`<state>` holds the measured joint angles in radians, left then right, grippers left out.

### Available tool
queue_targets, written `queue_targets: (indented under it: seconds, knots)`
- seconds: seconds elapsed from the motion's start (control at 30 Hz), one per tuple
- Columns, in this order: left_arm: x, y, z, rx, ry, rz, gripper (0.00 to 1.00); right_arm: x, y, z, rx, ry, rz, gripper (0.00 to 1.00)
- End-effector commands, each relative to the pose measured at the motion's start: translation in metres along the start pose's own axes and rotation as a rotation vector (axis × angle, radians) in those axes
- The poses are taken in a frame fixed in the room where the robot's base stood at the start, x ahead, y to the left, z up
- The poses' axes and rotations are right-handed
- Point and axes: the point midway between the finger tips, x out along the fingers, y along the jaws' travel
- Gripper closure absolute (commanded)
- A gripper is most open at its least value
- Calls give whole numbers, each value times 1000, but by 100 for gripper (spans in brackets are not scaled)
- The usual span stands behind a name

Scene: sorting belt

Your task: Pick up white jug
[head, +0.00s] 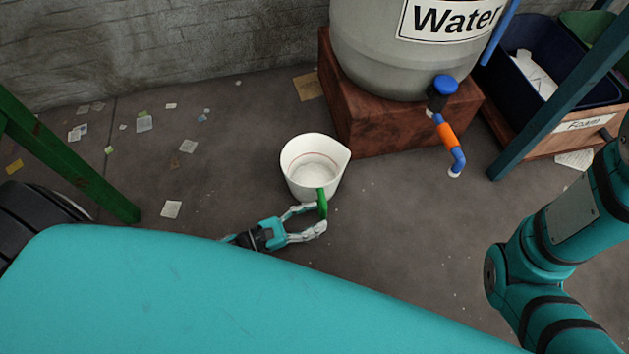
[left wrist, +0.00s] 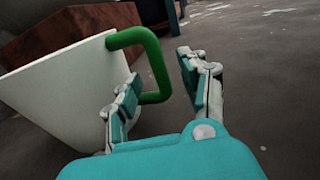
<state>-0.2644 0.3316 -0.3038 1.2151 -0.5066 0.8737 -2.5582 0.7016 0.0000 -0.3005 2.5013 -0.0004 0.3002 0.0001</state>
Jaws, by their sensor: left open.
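The white jug (head: 312,163) stands upright on the floor in the head view, with its green handle (head: 322,204) facing my left gripper. It appears empty. My left gripper (head: 318,218) is open at the handle, with one finger on each side of it. In the left wrist view the white jug (left wrist: 65,95) fills the left side, and its green handle (left wrist: 153,62) reaches between the open fingers of my left gripper (left wrist: 158,92). I cannot tell whether a finger touches the handle. My right gripper is not in view; only the right arm shows.
A grey water tank (head: 400,60) stands on a brown block (head: 385,125) behind the jug. Its blue and orange tap (head: 446,130) hangs to the right. A dark blue bin (head: 580,85) is at the far right. A green post (head: 70,160) stands left. Paper scraps litter the floor.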

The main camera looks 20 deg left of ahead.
Motion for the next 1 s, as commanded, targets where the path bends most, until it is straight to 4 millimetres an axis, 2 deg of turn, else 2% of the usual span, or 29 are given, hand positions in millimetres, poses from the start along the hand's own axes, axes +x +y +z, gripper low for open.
queue_targets:
  seconds: [0.03, 0.2, 0.47, 0.8, 1.0]
  knots:
    - [9, 0, -4, 3, -3, -2, 56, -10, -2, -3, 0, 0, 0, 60]
    - [28, 0, -2, 1, -1, 0, 56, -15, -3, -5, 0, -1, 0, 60]
    - [31, 0, 0, -1, 1, 0, 56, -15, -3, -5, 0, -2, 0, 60]
    - [31, 0, 0, 0, 1, 1, 99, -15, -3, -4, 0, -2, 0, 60]
    - [31, 0, 0, 0, 1, 1, 100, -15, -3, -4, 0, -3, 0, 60]
